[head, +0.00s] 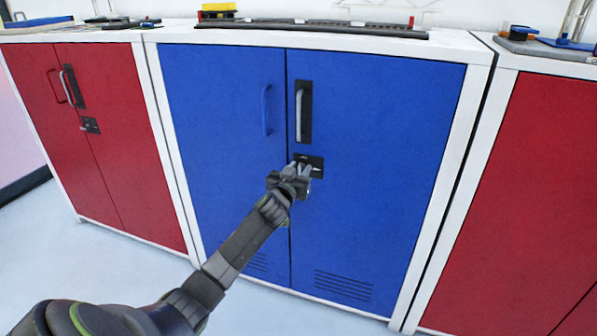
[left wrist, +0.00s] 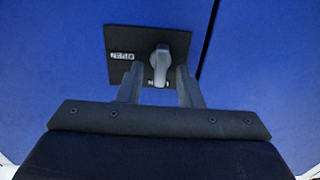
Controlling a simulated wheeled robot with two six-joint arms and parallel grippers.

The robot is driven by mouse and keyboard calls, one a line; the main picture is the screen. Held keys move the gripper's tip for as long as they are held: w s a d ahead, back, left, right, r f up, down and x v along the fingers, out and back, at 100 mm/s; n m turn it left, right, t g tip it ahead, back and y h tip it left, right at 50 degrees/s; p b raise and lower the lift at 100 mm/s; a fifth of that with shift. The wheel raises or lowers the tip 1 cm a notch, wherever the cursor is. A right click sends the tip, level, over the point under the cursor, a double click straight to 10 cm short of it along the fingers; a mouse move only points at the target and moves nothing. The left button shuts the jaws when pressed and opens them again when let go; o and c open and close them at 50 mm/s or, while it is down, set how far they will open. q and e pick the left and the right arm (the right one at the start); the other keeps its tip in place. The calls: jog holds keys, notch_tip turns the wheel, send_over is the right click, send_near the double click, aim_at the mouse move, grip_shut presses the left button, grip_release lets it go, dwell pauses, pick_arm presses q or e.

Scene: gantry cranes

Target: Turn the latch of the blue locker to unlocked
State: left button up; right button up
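The blue locker (head: 375,150) stands in the middle of the head view with both doors shut. Its latch has a black plate (head: 318,160) on the right door, below the handle. In the left wrist view the plate (left wrist: 120,38) appears upside down, with an OPEN label on its left and another label partly hidden near the fingers. A grey latch knob (left wrist: 160,60) stands out from the plate. My left gripper (head: 300,168) is at the latch. In the left wrist view its open fingers (left wrist: 159,72) are on either side of the knob, with visible gaps. My right gripper is out of view.
Red lockers stand on the left (head: 125,140) and right (head: 530,190) of the blue one. A white worktop (head: 450,42) above holds a dark rail and small items. The pale floor (head: 110,270) in front is clear.

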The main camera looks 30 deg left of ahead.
pick_arm(q)
grip_shut()
